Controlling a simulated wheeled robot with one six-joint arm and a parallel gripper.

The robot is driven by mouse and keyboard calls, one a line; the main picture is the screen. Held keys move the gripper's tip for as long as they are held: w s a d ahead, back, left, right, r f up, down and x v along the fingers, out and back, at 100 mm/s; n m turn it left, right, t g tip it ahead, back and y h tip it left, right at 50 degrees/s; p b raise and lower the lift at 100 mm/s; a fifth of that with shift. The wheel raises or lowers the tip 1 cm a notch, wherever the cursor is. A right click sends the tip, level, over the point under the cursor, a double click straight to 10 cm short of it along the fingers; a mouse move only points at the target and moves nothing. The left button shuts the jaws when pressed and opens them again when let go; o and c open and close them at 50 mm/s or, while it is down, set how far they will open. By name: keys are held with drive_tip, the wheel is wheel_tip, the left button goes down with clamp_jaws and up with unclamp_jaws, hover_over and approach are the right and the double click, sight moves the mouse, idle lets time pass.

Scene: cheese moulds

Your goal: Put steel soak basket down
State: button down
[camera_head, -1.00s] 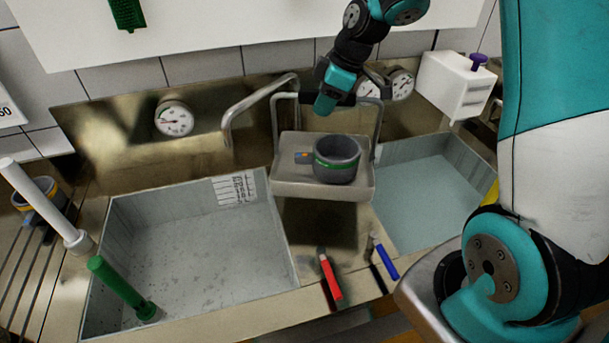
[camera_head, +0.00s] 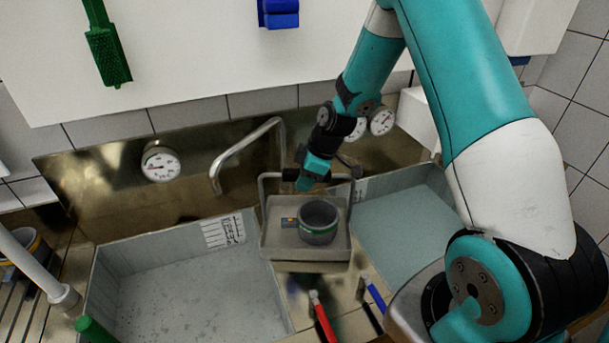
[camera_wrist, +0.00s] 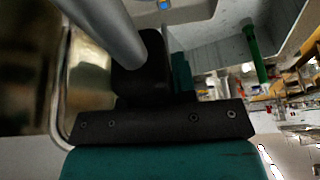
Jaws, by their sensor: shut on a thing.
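The steel soak basket (camera_head: 275,245) is a shallow grey metal tray with a tall bar handle. It looks about level over the ledge between the two basins; I cannot tell whether its bottom touches the ledge. A dark grey mould (camera_head: 318,222) with a green band stands inside it. My gripper (camera_head: 308,182) is shut on the basket's handle, above the basket's back part. In the wrist view the steel handle bar (camera_wrist: 105,25) passes at my dark gripper jaws (camera_wrist: 140,75), and the basket (camera_wrist: 190,12) shows only partly at the top.
A left basin (camera_head: 190,290) and a water-filled right basin (camera_head: 410,225) flank the ledge. A red-handled tool (camera_head: 322,318) and a blue-handled tool (camera_head: 375,295) lie in front of the basket. A bent steel pipe (camera_head: 240,150) and a gauge (camera_head: 160,162) are behind.

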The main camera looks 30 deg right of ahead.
drive_tip(key=shift+f, duration=0.1)
drive_tip(key=c, duration=0.9)
unclamp_jaws()
